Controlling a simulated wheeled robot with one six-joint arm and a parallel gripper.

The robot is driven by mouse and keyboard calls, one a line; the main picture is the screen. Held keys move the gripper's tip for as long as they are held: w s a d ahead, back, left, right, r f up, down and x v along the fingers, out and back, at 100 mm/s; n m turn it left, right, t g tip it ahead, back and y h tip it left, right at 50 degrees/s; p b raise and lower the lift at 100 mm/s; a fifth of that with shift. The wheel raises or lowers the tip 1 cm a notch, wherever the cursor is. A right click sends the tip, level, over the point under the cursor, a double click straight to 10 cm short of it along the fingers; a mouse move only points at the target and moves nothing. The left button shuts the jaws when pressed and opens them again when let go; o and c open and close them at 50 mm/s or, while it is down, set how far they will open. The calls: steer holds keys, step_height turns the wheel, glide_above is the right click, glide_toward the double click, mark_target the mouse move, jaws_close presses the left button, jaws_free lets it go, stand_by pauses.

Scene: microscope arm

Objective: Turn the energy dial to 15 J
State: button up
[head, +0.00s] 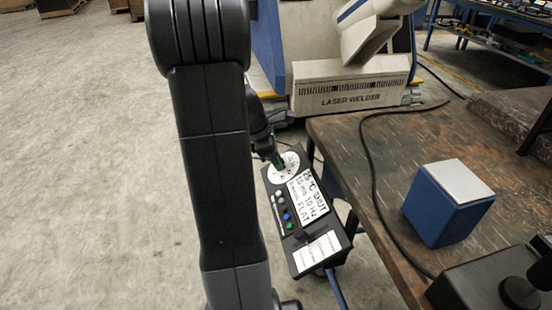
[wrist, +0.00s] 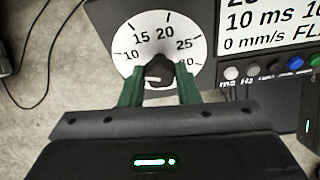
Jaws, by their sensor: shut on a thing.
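The energy dial is a black knob (wrist: 158,68) on a round white scale marked 10, 15, 20, 25 and 30 in the wrist view. The white dial plate (head: 291,160) sits at the far end of a black control box in the head view. My gripper (wrist: 158,88) has its two green fingers on either side of the knob, shut on it. In the head view my gripper (head: 277,162) reaches down onto the dial. The knob's pointer cannot be read clearly, and the lower part of the scale is hidden behind my gripper.
The box has a display (head: 308,195) with several lines of text, a row of small coloured buttons (head: 286,216) and a white label (head: 317,252). A wooden table (head: 345,150) with a blue block (head: 440,222) stands to the right. A laser welder (head: 350,88) is behind.

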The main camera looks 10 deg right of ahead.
steer(key=shift+m, duration=0.3)
steer(key=m+b, duration=0.1)
steer(key=m, duration=0.1)
steer(key=m+t+b, duration=0.1)
steer(key=m+b, duration=0.1)
steer(key=shift+s+f, duration=0.1)
steer(key=shift+f, duration=0.1)
steer(key=shift+s+a+r+m+t+h+b, duration=0.1)
steer(key=shift+m+t+h+b, duration=0.3)
steer(key=shift+m+b, duration=1.2)
steer(key=shift+m, duration=0.4)
steer(key=o, duration=1)
steer(key=p+v, duration=0.5)
steer(key=v, duration=0.9)
